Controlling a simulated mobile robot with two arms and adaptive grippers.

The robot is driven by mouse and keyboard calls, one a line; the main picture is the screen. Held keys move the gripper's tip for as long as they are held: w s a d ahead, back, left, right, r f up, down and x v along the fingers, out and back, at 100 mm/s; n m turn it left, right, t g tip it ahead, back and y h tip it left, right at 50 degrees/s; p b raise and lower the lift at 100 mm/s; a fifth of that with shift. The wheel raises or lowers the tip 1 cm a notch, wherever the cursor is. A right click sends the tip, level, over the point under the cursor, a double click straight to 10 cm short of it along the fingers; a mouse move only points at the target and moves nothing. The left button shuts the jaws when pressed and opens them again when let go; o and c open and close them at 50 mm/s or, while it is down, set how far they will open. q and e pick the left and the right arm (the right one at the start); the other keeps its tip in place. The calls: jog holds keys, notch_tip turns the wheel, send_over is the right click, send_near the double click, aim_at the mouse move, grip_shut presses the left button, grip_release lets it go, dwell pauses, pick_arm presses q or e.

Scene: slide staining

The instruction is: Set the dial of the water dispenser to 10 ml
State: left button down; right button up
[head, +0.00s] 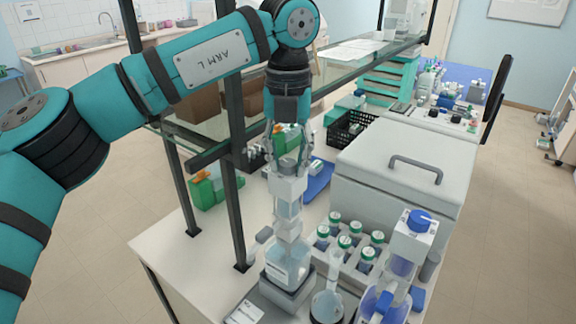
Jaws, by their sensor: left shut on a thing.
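The water dispenser is a clear bottle (288,264) with a tall pale pump body (288,228) on top, standing upright on a grey base at the front of the bench. My left arm reaches over from the left, and my left gripper (288,170) points down with its fingers shut on the white top part (287,187) of the dispenser. The fingers hide some of that top. The dial and its marks are too small to read. My right gripper is not in view.
A second dispenser with a blue cap (419,220) stands at right. A grey lidded box (399,185) stands behind. Dark shelf posts (234,200) rise close left of the gripper.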

aim_at(288, 162)
pick_arm(q)
jog(key=shift+n+b, duration=0.6)
jog(key=shift+n, duration=0.6)
jog(key=c, duration=1)
grip_release()
notch_tip(288, 162, up, 12)
